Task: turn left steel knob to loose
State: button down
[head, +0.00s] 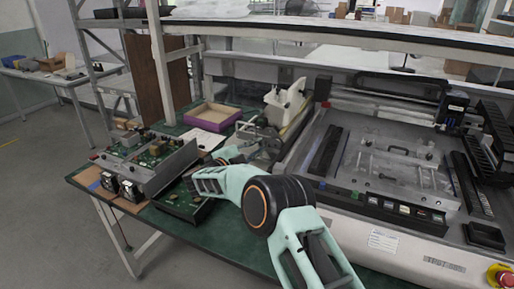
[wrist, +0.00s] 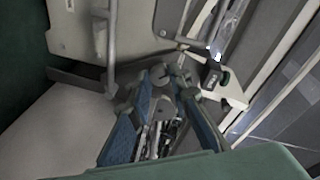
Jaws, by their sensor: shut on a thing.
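In the wrist view, the two blue-padded fingers of my gripper (wrist: 165,84) come together on a small steel knob (wrist: 159,73). The fingertips cover much of the knob, so its angle is hard to read. The knob sits on a steel and pale fixture (wrist: 80,40) with metal bars. In the head view, my gripper reaches toward this fixture (head: 285,100) in the middle of the green bench; its fingertips are too small to make out there.
A large machine (head: 400,165) with black rails fills the right side. Left on the green bench (head: 232,240) stand a metal circuit-board fixture (head: 150,165) and a purple-edged open box (head: 212,116). A shelf (head: 350,35) spans above. A red button (head: 504,278) is at lower right.

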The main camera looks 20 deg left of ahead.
jog(key=c, duration=1.8)
grip_release()
jog(key=v, duration=1.2)
